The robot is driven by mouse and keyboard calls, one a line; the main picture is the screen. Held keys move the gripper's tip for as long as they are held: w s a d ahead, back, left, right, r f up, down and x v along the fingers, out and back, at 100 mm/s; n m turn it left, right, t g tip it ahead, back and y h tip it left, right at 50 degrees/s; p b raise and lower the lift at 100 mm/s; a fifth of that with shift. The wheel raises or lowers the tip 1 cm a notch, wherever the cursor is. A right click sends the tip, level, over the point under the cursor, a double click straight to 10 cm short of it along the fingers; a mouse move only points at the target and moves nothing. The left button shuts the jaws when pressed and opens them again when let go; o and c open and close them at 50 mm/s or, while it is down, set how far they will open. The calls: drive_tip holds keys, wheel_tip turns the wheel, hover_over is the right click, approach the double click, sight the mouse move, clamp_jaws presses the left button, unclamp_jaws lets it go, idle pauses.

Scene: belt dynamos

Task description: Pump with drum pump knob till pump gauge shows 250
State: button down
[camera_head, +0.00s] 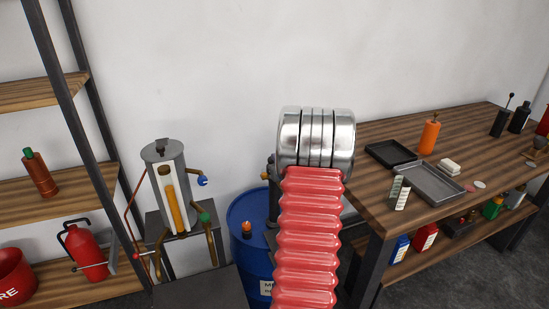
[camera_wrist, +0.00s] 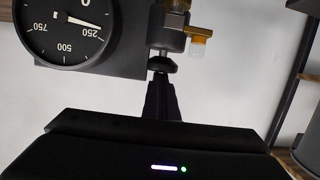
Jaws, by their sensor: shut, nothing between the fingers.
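The pump gauge (camera_wrist: 62,25) is a black dial at the top left of the wrist view, upside down. Its white needle lies between 0 and 250, nearer 250. A round black knob (camera_wrist: 162,64) sits beside the gauge at the top middle. My gripper (camera_wrist: 160,82) is shut and empty, its dark fingertips right at the knob; I cannot tell if they touch. The blue drum (camera_head: 245,235) stands in the middle of the head view. My red arm and silver wrist hide most of the pump on it and my gripper there.
A brass fitting with a yellow cap (camera_wrist: 198,42) is close to the knob. A metal tank on a stand (camera_head: 165,190) is left of the drum. A wooden workbench (camera_head: 375,205) with trays and bottles stands right, a shelf (camera_head: 75,195) at far left.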

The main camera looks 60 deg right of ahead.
drive_tip(key=shift+a+f, duration=0.15)
drive_tip(key=shift+f, duration=0.35)
drive_tip(key=shift+r, duration=0.1)
wheel_tip(320, 180, up, 4)
drive_tip(key=shift+w+r, duration=0.1)
drive_tip(key=v, duration=1)
drive_tip(key=shift+r, duration=0.3)
